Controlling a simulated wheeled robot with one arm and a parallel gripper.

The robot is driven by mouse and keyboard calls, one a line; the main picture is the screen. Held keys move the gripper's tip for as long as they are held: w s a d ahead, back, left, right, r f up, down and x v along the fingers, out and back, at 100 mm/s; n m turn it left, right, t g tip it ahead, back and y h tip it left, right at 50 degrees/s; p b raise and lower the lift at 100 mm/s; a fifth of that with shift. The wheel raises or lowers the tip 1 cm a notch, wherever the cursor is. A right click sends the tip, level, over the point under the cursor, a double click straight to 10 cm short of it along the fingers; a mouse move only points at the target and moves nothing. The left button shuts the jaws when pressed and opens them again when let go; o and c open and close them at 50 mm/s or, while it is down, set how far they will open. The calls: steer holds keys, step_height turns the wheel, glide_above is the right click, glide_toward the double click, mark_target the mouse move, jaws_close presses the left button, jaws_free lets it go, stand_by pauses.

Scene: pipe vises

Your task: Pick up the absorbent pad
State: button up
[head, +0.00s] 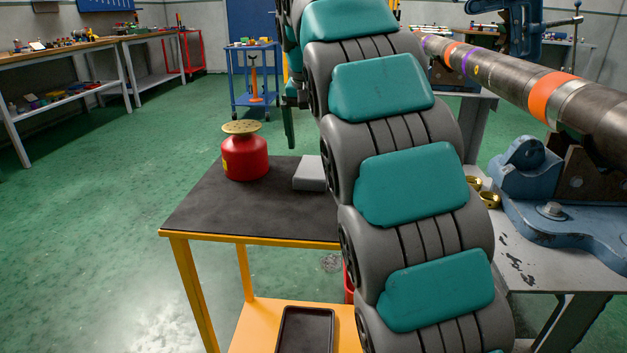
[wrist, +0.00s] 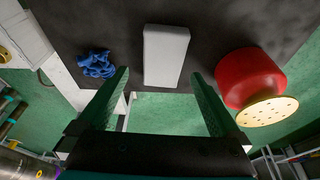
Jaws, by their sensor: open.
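The absorbent pad appears to be the light grey rectangular slab (head: 310,173) lying flat on the dark top of the yellow-framed cart (head: 215,212). My arm hides its right end in the head view. In the wrist view the whole pad (wrist: 166,55) shows, lying lengthwise between the lines of my fingers. My gripper (wrist: 160,74) is open and empty, with its fingertips apart on either side of the pad's near end in the picture. I cannot tell how high they are above it. In the head view a green finger (head: 290,127) shows beside my arm.
A red can with a perforated brass lid (head: 245,152) stands left of the pad; it is close to my right finger in the wrist view (wrist: 248,78). A crumpled blue cloth (wrist: 97,64) lies on the other side. A pipe (head: 510,82) in a blue vise (head: 570,205) is at the right.

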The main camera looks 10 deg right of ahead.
mark_target(313, 166)
steer(key=shift+w+a, duration=0.15)
steer(key=shift+w, duration=0.45)
steer(key=shift+f, duration=0.2)
steer(key=shift+b+x, duration=0.45)
steer(key=shift+x, duration=3.2)
steer(key=c, duration=1.1)
steer(key=shift+o, duration=0.2)
step_height(313, 166, up, 8)
steer(key=shift+f+p, duration=0.2)
steer(key=shift+p, duration=0.3)
steer(key=shift+r+p, duration=1.1)
steer(key=shift+r, duration=0.15)
